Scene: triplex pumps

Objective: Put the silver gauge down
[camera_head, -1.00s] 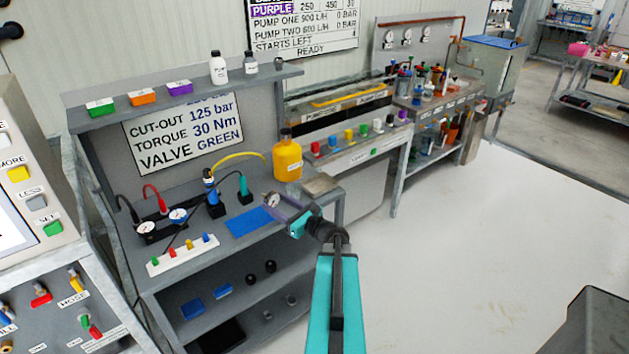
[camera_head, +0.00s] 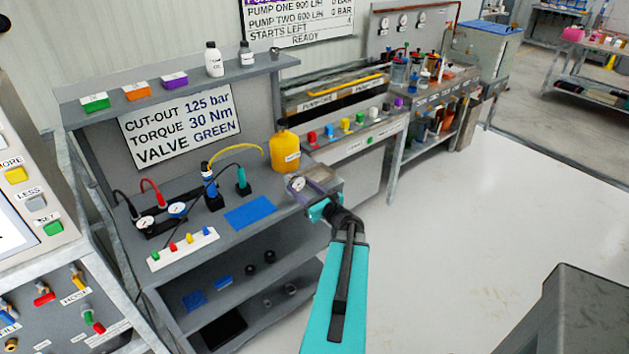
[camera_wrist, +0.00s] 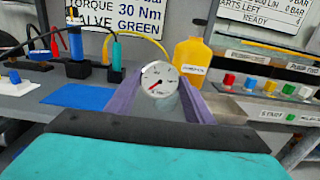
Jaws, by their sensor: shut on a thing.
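The silver gauge (camera_wrist: 160,80), with a white round dial, is held between the purple fingers of my gripper (camera_wrist: 165,103) in the wrist view. In the head view the gauge (camera_head: 298,184) shows at the tip of my gripper (camera_head: 310,190), over the right front part of the grey bench (camera_head: 195,248). It appears above the bench top; I cannot tell how far. A blue mat (camera_head: 250,212) lies on the bench just left of it and is bare.
A yellow jug (camera_head: 286,152) stands behind the gripper. A metal tray (camera_head: 322,182) sits at the bench's right end. Two gauges in a black stand (camera_head: 160,219), a white rack with coloured pegs (camera_head: 184,249) and upright tools (camera_head: 211,190) occupy the left of the bench.

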